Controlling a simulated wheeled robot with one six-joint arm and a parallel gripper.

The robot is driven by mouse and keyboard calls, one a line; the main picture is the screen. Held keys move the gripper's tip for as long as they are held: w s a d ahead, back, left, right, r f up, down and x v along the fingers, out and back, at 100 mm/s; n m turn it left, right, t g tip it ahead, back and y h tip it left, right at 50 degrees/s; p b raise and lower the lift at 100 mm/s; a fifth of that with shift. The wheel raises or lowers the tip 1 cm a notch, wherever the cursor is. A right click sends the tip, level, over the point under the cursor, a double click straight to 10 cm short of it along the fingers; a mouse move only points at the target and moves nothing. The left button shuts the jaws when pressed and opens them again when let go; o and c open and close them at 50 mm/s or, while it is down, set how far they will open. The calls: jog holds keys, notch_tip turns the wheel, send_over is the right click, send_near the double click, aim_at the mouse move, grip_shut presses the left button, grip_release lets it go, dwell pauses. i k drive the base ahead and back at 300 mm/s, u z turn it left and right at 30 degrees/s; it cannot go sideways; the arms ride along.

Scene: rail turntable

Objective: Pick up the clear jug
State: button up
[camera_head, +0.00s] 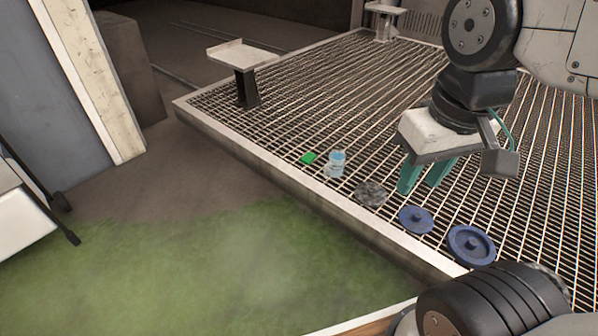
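The clear jug (336,164) stands upright on the metal grating (300,128), near its front-left edge. It is small, see-through and bluish. My gripper (424,185) is to the right of the jug and apart from it, pointing down over the grating. Its two green fingers are spread apart with nothing seen between them. The exact height of the fingertips above the grating is hard to tell.
A green piece (308,158) lies just left of the jug. A grey round thing (371,193), a small blue disc (416,220) and a larger blue disc (471,245) lie to its right. A post with a flat top (243,58) stands further back. The grating's raised rim (290,182) runs along the front-left.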

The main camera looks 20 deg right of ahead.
aim_at(335, 167)
jog(key=u, duration=0.75)
jog(key=i, duration=3.55)
jog(key=z, duration=2.75)
